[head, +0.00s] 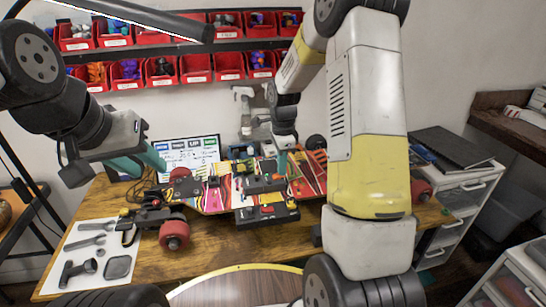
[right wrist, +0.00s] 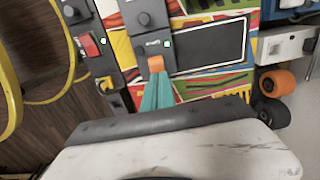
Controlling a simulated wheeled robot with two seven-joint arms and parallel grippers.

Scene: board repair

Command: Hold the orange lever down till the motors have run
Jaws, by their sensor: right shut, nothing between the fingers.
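The orange lever (right wrist: 155,63) sits on the skateboard's control panel, below a small label and a lit green light (right wrist: 166,43). My right gripper (right wrist: 157,78) is shut, with its teal fingertips right at the lever; they appear to touch it. In the head view my right gripper (head: 282,168) is over the middle of the colourful skateboard (head: 214,197), and I cannot make out the lever there. My left gripper (head: 146,168) looks open and empty, above the left end of the board. I cannot tell whether the motors are running.
A red switch (right wrist: 91,45) and a black knob (right wrist: 146,18) are near the lever. Tools lie on a white mat (head: 60,270).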

